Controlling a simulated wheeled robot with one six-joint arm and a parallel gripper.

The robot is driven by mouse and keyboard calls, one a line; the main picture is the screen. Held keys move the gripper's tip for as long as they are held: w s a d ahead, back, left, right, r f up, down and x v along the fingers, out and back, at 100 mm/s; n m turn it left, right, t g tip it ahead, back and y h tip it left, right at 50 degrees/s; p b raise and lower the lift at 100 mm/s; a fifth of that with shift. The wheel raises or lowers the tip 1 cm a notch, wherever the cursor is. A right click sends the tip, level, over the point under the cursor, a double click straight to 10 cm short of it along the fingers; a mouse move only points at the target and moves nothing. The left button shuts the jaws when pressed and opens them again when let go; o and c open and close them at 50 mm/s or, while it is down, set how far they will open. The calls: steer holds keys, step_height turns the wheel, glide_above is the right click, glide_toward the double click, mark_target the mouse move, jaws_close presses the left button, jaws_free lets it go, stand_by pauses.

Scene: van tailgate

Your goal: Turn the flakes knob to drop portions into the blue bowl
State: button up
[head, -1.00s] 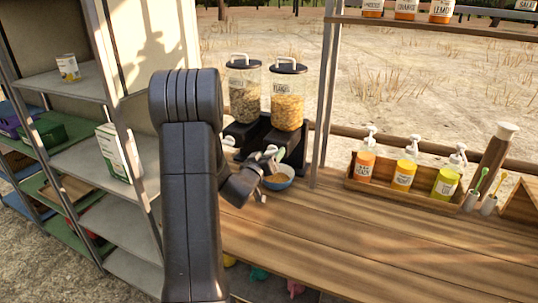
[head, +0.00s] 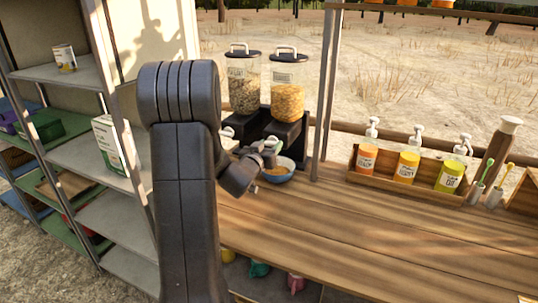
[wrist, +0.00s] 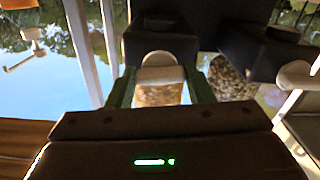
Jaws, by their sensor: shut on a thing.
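The flakes dispenser (head: 287,98) is the right one of two clear dispensers with black lids and holds golden flakes. My gripper (head: 270,150) is at the front of its black base, just above the blue bowl. In the wrist view my gripper (wrist: 161,88) has its green fingers on either side of the pale flakes knob (wrist: 158,73) and is shut on it. The blue bowl (head: 283,178) stands on the wooden counter under the flakes outlet, with some golden-brown contents. My wrist covers part of its left side.
The other dispenser (head: 244,88) stands close on the left. A wooden rack (head: 350,172) with several pump bottles is to the right. A metal post (head: 324,90) rises between them. The front counter (head: 330,225) is clear.

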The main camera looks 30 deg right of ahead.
steer(key=shift+m+b, duration=0.5)
steer(key=shift+m, duration=0.3)
steer(key=o, duration=1)
steer(key=shift+c, duration=0.2)
steer(key=shift+a, duration=0.1)
steer(key=b+v, duration=0.1)
steer(key=v, duration=1.2)
steer(key=shift+s+a, duration=0.2)
steer(key=shift+s, duration=0.1)
steer(key=p+x, duration=0.1)
steer(key=x, duration=1.3)
steer(key=shift+w, duration=0.1)
steer(key=shift+a+n+p, duration=0.15)
steer(key=shift+n+p, duration=0.25)
steer(key=shift+p, duration=0.15)
